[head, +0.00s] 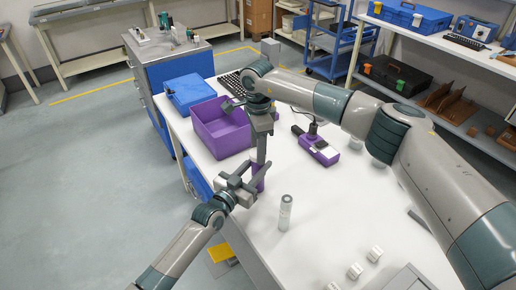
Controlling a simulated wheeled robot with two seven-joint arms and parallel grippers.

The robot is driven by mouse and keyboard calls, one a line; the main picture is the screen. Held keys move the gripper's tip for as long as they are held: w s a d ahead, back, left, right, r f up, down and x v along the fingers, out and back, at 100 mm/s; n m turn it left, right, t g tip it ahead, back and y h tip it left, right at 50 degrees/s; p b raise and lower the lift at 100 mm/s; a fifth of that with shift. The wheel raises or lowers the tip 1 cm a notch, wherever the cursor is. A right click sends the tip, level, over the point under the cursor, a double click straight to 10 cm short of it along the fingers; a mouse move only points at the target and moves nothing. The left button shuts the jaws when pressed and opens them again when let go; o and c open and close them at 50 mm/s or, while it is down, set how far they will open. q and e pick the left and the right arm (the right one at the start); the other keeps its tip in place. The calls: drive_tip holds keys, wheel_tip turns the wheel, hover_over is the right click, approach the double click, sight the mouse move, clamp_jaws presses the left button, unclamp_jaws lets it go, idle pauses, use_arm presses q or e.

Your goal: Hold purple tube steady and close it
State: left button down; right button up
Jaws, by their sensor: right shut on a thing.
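The purple tube (259,179) stands upright near the left edge of the white table, partly hidden by my grippers. My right gripper (261,158) reaches down from above, with its fingertips at the top end of the tube. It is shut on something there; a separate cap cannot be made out. My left gripper (250,186) comes in from the lower left at the tube's side, its two fingers apart with the tube at their tips. I cannot tell whether they press on it.
A purple bin (221,128) stands behind the grippers, with a blue case (189,93) beyond it. A purple handheld device (319,150) lies to the right. A pale cylinder (286,212) stands in front. Small white pieces (355,271) lie near the front. The white table (325,215) has clear room at centre.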

drive_tip(key=m, duration=0.4)
drive_tip(key=shift+m, duration=0.3)
drive_tip(key=m, duration=0.8)
drive_tip(key=shift+m, duration=0.3)
drive_tip(key=m, duration=0.3)
drive_tip(key=o, duration=1.2)
drive_tip(key=shift+r, duration=2.25)
drive_tip(key=shift+c, duration=0.6)
